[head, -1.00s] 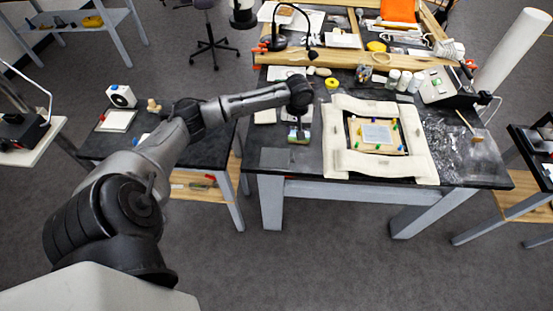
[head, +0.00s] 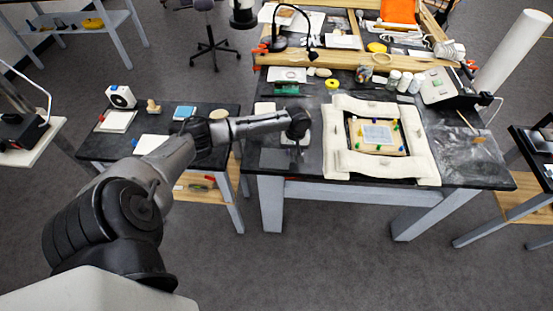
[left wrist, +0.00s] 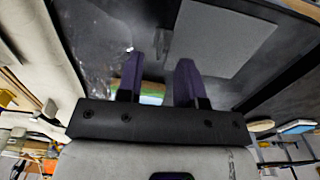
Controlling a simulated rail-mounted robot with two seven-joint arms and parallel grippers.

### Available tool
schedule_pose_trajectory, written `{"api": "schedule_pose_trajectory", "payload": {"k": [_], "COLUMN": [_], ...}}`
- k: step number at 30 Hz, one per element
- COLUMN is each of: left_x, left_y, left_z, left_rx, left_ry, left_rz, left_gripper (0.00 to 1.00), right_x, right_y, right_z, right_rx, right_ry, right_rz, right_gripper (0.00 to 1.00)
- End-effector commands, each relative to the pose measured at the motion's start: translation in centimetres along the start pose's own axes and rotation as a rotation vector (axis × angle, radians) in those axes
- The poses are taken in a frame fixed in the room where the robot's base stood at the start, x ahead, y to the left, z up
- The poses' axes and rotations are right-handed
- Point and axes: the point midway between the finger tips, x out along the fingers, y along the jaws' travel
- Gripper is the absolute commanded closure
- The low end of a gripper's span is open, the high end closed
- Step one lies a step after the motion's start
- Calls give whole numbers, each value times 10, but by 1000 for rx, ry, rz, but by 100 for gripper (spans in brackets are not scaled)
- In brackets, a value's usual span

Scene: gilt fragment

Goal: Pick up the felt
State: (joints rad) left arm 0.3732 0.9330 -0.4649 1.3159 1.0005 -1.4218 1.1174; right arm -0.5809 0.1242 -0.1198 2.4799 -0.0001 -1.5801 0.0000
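A small green, pale and blue piece, probably the felt (left wrist: 153,92), lies on the dark table beneath my left gripper. Only a strip shows between the fingers in the left wrist view; contact with it cannot be told. In the head view my gripper largely covers that spot. My left gripper (left wrist: 158,80) has its two dark purple fingers apart, with a clear gap between them. In the head view, my left gripper (head: 296,142) points down over the table's left part. My right gripper is in neither view.
A grey square pad (left wrist: 222,38) lies beside the gripper. A padded white frame (head: 423,150) around a board with coloured pegs stands to the right. A lamp (head: 280,38), jars (head: 393,78) and timber (head: 345,60) fill the back. A side table (head: 95,148) stands left.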

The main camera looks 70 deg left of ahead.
Motion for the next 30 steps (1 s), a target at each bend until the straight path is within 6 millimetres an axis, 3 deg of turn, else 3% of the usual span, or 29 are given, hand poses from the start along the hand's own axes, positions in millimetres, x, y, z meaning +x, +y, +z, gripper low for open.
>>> {"api": "schedule_pose_trajectory", "payload": {"k": [6,17,27,30], "left_x": [26,31,31,31], "left_y": [0,0,0,0], "left_z": [1,1,1,1], "left_rx": [-1,1,1,1], "left_ry": [-1,1,1,1], "left_rz": [-1,0,0,0], "left_gripper": [66,66,98,100], "right_x": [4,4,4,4], "right_y": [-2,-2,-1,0], "right_z": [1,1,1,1], "right_rx": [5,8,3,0], "right_ry": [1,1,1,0], "right_rz": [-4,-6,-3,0], "right_gripper": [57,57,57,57]}}
